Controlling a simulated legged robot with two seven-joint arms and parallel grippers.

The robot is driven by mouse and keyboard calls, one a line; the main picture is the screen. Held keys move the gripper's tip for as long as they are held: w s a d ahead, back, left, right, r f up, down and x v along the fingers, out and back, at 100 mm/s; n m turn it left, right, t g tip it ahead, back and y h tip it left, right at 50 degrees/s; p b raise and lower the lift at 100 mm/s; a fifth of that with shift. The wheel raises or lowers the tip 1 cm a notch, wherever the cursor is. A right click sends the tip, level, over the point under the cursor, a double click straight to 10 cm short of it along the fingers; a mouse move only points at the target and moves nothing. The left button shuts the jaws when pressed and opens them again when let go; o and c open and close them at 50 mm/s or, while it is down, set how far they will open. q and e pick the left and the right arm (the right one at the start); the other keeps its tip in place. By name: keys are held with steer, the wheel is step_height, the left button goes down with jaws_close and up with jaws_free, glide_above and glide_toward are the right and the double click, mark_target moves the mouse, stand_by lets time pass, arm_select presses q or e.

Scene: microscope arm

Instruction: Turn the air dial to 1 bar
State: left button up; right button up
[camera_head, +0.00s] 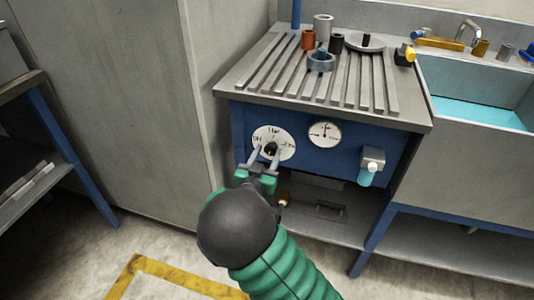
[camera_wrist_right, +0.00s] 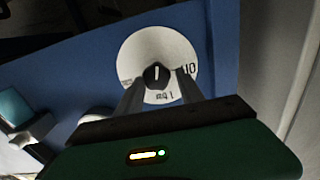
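The air dial (camera_head: 285,135) is a white disc on the blue front panel, with "1 bar" at the top, an off label at the left and a 2 bar label at the right. In the right wrist view the dial (camera_wrist_right: 138,45) appears upside down. Its black knob (camera_wrist_right: 156,75) carries a white line running nearly vertically in that view; which end is the pointer I cannot tell. My right gripper (camera_head: 265,157) is at the dial, its fingers apart on either side of the knob. The wrist view shows gaps beside the knob. My left gripper is not in view.
A pressure gauge (camera_head: 325,134) is right of the dial, and a dispenser with a cyan part (camera_head: 370,168) is further right. The slatted worktop (camera_head: 290,88) above holds small parts. A sink (camera_head: 470,95) is at right, a grey cabinet wall (camera_head: 130,100) at left.

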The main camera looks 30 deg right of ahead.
steer(key=shift+d+f, duration=0.1)
steer(key=shift+d, duration=0.35)
steer(key=c, duration=0.5)
jaws_close()
steer(key=shift+a+m+p, duration=0.1)
steer(key=shift+m+p, duration=0.2)
steer(key=shift+p, duration=0.1)
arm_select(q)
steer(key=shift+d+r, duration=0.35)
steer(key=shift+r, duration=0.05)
arm_select(e)
steer(key=o, duration=0.9)
jaws_free()
steer(key=shift+o, duration=0.2)
steer(key=shift+f, duration=0.1)
